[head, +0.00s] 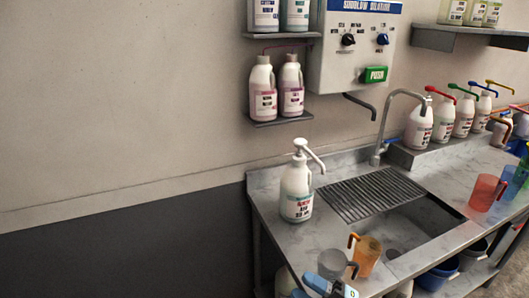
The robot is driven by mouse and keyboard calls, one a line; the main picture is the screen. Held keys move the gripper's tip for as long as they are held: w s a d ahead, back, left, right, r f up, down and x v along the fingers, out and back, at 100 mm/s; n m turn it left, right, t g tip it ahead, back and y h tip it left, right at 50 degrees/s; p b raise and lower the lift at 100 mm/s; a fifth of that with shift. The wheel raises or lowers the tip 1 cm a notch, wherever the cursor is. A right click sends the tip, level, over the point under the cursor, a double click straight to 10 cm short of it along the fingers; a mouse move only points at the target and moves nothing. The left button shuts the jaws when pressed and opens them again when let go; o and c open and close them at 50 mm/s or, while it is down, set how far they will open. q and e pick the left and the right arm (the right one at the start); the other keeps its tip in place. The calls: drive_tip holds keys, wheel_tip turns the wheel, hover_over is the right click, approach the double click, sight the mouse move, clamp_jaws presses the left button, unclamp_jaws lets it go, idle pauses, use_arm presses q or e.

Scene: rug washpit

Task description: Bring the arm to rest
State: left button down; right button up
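A steel bench (270,210) with a sink (403,233) holds a white pump bottle (297,190), a grey jug (332,264), an orange jug (366,254) and a red-orange jug (484,192). Several pump bottles line the back. Wall shelves and a dispenser (350,60) stand above.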

drive_tip(key=s+d+f+m+h+p, duration=0.1)
drive_tip(key=s+d+f+m+h, duration=0.4)
drive_tip(key=f+m, duration=0.5)
drive_tip(key=s+d+f+m+h+p, duration=0.1)
drive_tip(key=s+d+f+m+h, duration=0.5)
drive_tip(key=s+f+m+h, duration=0.3)
drive_tip(key=f+m+h, duration=0.1)
drive_tip(key=m, duration=0.2)
drive_tip(key=shift+f+h, duration=0.4)
drive_tip(key=shift+d, duration=0.1)
